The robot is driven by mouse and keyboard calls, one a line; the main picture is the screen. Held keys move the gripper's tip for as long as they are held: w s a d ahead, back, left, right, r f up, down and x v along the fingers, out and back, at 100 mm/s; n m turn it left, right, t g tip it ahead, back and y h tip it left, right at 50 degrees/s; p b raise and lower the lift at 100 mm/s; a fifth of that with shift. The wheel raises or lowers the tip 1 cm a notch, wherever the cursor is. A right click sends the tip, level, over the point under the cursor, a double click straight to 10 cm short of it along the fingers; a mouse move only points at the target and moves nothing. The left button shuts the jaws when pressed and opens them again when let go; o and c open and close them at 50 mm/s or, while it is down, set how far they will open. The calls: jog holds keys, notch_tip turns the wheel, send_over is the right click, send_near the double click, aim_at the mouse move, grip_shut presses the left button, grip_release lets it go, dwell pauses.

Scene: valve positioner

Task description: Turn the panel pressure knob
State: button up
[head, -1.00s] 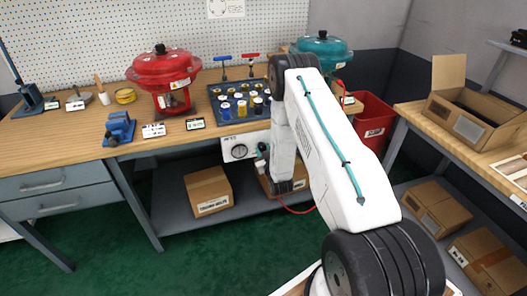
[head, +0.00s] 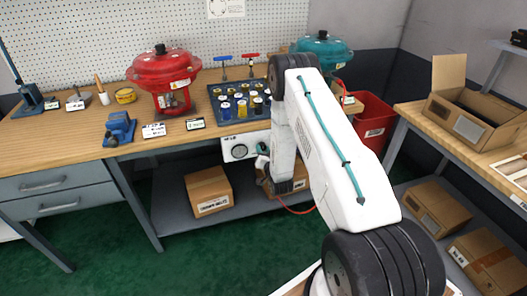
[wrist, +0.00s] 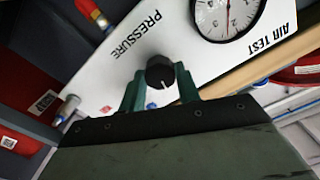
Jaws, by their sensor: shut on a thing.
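The black pressure knob (wrist: 160,70) sticks out of the white panel (wrist: 205,62) beside the word PRESSURE in the wrist view. A white pointer line shows on its face. My gripper (wrist: 159,84) has its two green fingers on either side of the knob and is shut on it. In the head view the white panel (head: 230,154) hangs under the bench's front edge, and my gripper (head: 262,149) is at its right end. The knob is hidden there by the gripper and arm.
A round gauge (wrist: 227,14) marked AIR TEST sits on the panel near the knob. The wooden bench (head: 75,132) is above the panel. A cardboard box (head: 208,191) stands on the shelf below. A red hose (head: 296,211) hangs near my arm.

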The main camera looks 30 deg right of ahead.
jog(key=m, duration=0.6)
jog(key=shift+m, duration=0.3)
dwell(0.4)
jog(key=o, duration=1)
jog(key=shift+d, duration=0.1)
jog(key=shift+c, duration=0.2)
jog(key=v, duration=0.8)
